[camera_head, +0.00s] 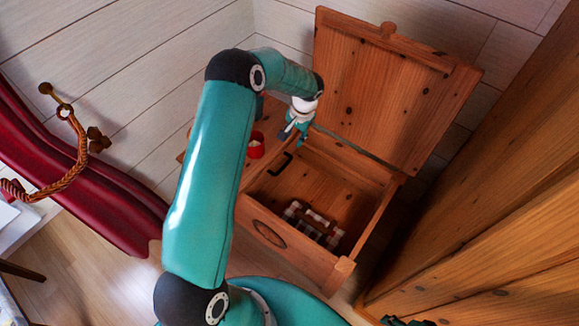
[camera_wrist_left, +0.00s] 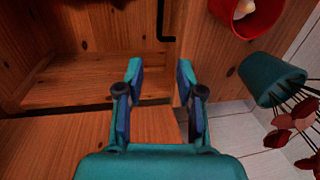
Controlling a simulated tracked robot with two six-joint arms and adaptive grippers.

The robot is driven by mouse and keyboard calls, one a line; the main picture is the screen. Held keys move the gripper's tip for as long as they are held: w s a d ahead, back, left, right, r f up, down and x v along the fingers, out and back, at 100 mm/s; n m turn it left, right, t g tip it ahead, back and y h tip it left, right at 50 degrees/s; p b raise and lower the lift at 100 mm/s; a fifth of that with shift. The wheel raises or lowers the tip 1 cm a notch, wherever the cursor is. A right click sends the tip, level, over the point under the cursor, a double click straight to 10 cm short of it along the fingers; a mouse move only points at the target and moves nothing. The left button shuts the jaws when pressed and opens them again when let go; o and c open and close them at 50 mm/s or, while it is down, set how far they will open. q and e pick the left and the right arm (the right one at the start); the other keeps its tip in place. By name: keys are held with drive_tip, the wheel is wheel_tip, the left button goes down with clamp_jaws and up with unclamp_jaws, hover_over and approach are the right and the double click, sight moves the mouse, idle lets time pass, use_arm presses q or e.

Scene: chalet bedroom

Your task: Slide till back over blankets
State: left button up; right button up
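The open wooden chest (camera_head: 262,238) has plaid blankets (camera_head: 296,212) on its floor, with a brown item across them. What looks like the till, a wooden part with a black handle (camera_head: 281,165), is at the chest's left side; the handle also shows at the top of the left wrist view (camera_wrist_left: 166,30). My left gripper (camera_head: 297,135) is over the chest's back-left corner, behind the handle. In the left wrist view its fingers (camera_wrist_left: 160,95) are apart with nothing seen held; contact with the wood is unclear. Only what seems part of my right gripper (camera_head: 405,321) shows at the bottom edge.
The raised lid (camera_head: 385,85) stands behind the chest. A red cup (camera_head: 256,145) is left of the handle; a teal pot (camera_wrist_left: 272,78) with red flowers stands close right of the left fingers. A wooden cabinet (camera_head: 490,220) bounds the right. A red curtain (camera_head: 110,205) hangs left.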

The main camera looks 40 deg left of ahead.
sight(287, 163)
use_arm(q)
drive_tip(key=a+f, duration=0.1)
drive_tip(key=f, duration=0.4)
drive_tip(key=a+f, duration=0.1)
drive_tip(key=f, duration=0.4)
drive_tip(key=a+f+b, duration=0.1)
drive_tip(key=f, duration=0.5)
drive_tip(key=shift+s+f, duration=0.1)
drive_tip(key=shift+s, duration=0.1)
use_arm(e)
drive_tip(key=shift+f, duration=0.5)
use_arm(q)
clamp_jaws()
